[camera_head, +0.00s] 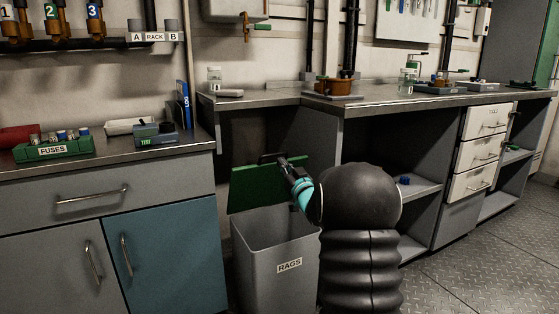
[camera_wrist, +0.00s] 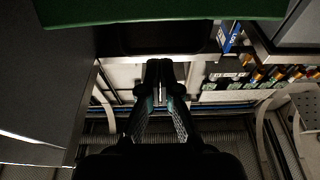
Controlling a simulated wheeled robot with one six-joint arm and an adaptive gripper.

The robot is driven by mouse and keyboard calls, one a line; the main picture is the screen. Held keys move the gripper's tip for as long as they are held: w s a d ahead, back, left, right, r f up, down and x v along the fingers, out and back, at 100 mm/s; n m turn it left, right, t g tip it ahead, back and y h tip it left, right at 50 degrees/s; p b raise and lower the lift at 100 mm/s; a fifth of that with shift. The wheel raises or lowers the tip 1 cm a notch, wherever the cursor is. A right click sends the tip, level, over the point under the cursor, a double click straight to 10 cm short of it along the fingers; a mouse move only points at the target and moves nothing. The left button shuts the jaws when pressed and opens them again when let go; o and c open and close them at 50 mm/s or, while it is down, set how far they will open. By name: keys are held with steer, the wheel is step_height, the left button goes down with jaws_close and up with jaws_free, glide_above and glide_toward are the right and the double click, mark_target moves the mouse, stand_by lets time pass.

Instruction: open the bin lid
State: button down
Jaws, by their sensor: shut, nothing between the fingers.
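The grey bin (camera_head: 262,262) with a RAGS label stands on the floor under the bench. Its green lid (camera_head: 250,191) is raised and stands steeply at the back of the bin, so the bin's mouth shows. A dark handle (camera_head: 267,157) is at the lid's upper edge. My gripper (camera_head: 284,165) is at the upper right part of the lid, close to the handle; I cannot tell whether they touch. In the wrist view my gripper (camera_wrist: 160,68) has its fingers together and empty, and the green lid (camera_wrist: 150,12) crosses the top.
A cabinet with a blue door (camera_head: 165,258) stands left of the bin. The worktop (camera_head: 420,99) runs above and behind. Open shelves (camera_head: 415,188) and a drawer unit (camera_head: 482,152) are to the right. The patterned floor (camera_head: 480,265) at the right is clear.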

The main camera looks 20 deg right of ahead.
steer(key=shift+x, duration=1.35)
